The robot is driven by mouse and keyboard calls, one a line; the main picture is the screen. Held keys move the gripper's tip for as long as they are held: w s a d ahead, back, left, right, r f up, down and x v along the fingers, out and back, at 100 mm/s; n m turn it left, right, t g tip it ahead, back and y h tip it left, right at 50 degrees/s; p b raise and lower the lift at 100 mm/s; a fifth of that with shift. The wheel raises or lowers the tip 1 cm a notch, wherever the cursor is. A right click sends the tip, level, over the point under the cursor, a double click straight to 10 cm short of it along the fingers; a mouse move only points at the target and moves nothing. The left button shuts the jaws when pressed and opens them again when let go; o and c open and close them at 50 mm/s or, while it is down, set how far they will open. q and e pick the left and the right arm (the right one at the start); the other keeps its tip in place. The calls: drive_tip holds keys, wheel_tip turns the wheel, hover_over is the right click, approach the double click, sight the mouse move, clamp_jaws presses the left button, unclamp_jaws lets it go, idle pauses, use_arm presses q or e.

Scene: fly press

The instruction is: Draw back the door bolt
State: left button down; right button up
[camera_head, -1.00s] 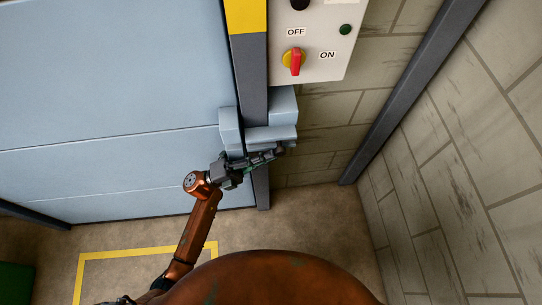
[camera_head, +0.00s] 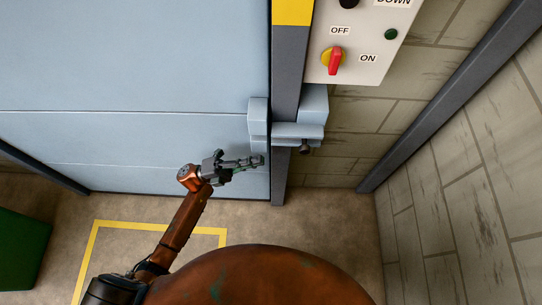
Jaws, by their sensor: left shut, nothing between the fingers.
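The door bolt (camera_head: 297,131) is a light blue bar lying across the dark door post at the door's right edge. A dark knob (camera_head: 305,149) sticks out below the bar's right end. The bar spans from the housing on the door (camera_head: 180,60) to the block right of the post. My left gripper (camera_head: 260,160) is shut and empty. It is in front of the door, below and left of the bolt, apart from the knob. My right gripper is not in view.
A grey control box (camera_head: 365,40) with a red and yellow rotary switch (camera_head: 333,61) is above the bolt. A brick wall (camera_head: 480,170) stands at right. A green box (camera_head: 22,250) is at lower left. Yellow floor lines (camera_head: 150,226) mark open floor.

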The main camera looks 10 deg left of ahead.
use_arm(q)
drive_tip(key=shift+v, duration=1.2)
